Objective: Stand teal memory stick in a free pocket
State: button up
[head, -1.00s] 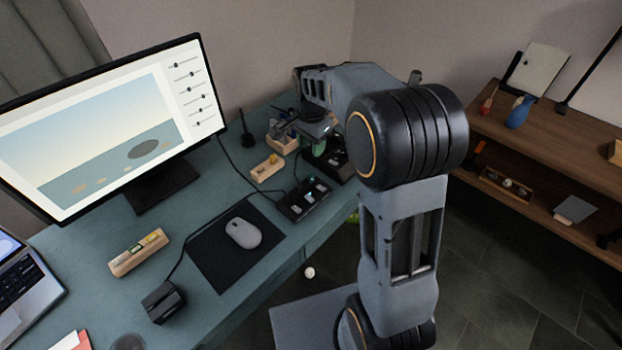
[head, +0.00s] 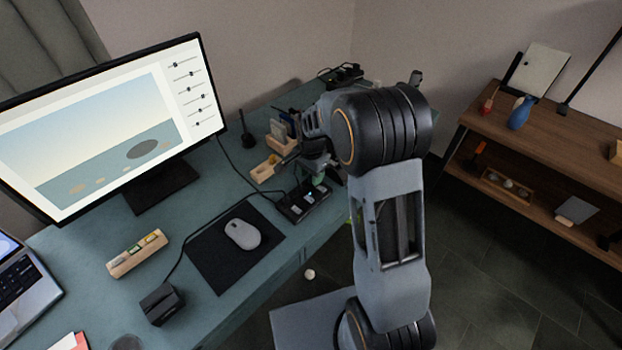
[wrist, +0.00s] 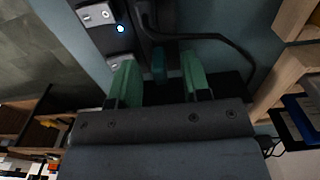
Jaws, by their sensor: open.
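The teal memory stick (wrist: 158,66) shows in the wrist view at the dark hub, between my two green fingertips and a little beyond them. There is a gap on both sides of it. My gripper (wrist: 160,78) is open and empty. In the head view my gripper (head: 318,178) is low over the far end of the black hub (head: 296,212), and the arm hides the stick there. A light wooden holder (head: 262,174) stands just left of the hub. A second wooden holder (head: 122,268) with coloured pieces lies nearer the front. I cannot tell which pockets are free.
Silver sticks (wrist: 97,14) and a lit spot are on the hub beside the teal stick. A black cable (wrist: 215,38) runs close beyond my fingertips. A wooden box (head: 284,149) holding upright cards stands behind. The mouse (head: 243,233) lies on a dark mat (head: 216,268).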

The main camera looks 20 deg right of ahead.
jog(key=shift+f, duration=0.2)
jog(key=shift+c, duration=0.3)
grip_shut()
